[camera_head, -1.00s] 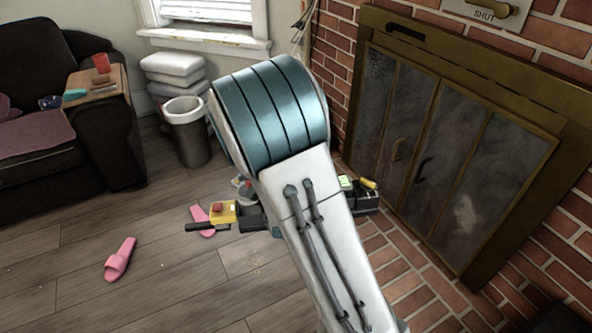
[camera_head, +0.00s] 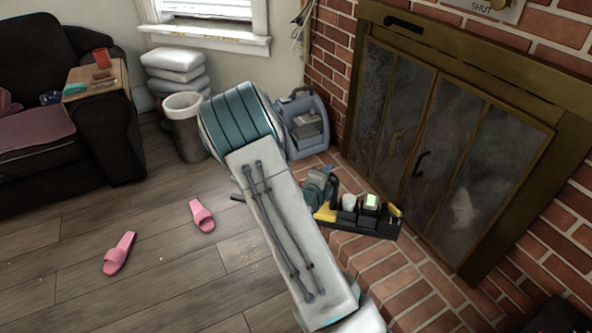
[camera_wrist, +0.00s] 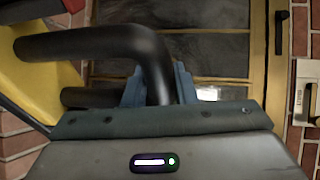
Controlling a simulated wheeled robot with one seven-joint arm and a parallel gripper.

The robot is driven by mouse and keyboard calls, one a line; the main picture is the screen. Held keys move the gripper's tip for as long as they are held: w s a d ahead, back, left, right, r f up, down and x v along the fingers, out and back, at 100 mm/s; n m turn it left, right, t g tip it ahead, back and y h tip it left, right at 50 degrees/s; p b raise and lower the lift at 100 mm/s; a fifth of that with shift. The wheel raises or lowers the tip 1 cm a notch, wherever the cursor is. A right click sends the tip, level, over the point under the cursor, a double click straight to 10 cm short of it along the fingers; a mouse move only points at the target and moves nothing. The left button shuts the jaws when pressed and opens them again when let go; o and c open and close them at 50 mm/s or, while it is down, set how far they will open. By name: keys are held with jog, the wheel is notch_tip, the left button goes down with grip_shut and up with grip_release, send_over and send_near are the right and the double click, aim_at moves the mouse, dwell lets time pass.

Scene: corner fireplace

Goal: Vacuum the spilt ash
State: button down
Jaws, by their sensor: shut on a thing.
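My gripper (camera_wrist: 158,84) is shut on the black tubular handle of the vacuum, a yellow and black tool (camera_wrist: 30,92), in the wrist view. In the head view my gripper (camera_head: 320,186) shows right of my arm. A yellow part of the vacuum (camera_head: 325,213) shows below it, and a dark tip sticks out left of my arm. My arm hides much of the tool between. Faint pale specks, likely the spilt ash (camera_head: 242,255), lie on the wood floor left of the brick hearth, apart from the tool.
A black tray (camera_head: 378,229) with several small items stands on the hearth (camera_head: 345,255) before the fireplace (camera_head: 450,150). A blue-grey machine (camera_head: 305,125) stands behind my arm. Two pink slippers (camera_head: 202,216) lie on the floor. A bin (camera_head: 188,140) and sofa are at left.

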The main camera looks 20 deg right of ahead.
aim_at(375, 199)
jog(key=s+d+f+m+g+h, duration=0.1)
jog(key=s+d+f+g, duration=0.1)
jog(key=d, duration=0.2)
jog(key=s+d+f+m+g+h, duration=0.1)
jog(key=s+d+f+m+g, duration=0.1)
jog(key=d, duration=0.3)
jog(key=s+d+f+m+g+h+b, duration=0.1)
jog(key=s+d+f+m+g, duration=0.1)
jog(key=s+d+f, duration=0.1)
jog(key=shift+d+f, duration=0.35)
jog(key=shift+d, duration=0.25)
jog(key=shift+d+f, duration=0.35)
jog(key=shift+d, duration=0.2)
jog(key=s+d+f+m+g+h+b, duration=0.1)
jog(key=s+d+f+m+g, duration=0.3)
jog(key=s+d, duration=0.4)
notch_tip(375, 199, down, 3)
jog(key=shift+s+d+r+m+g, duration=0.15)
jog(key=shift+s+d+m+g, duration=0.25)
jog(key=shift+g, duration=0.3)
jog(key=shift+s+r, duration=0.1)
jog(key=shift+p, duration=0.4)
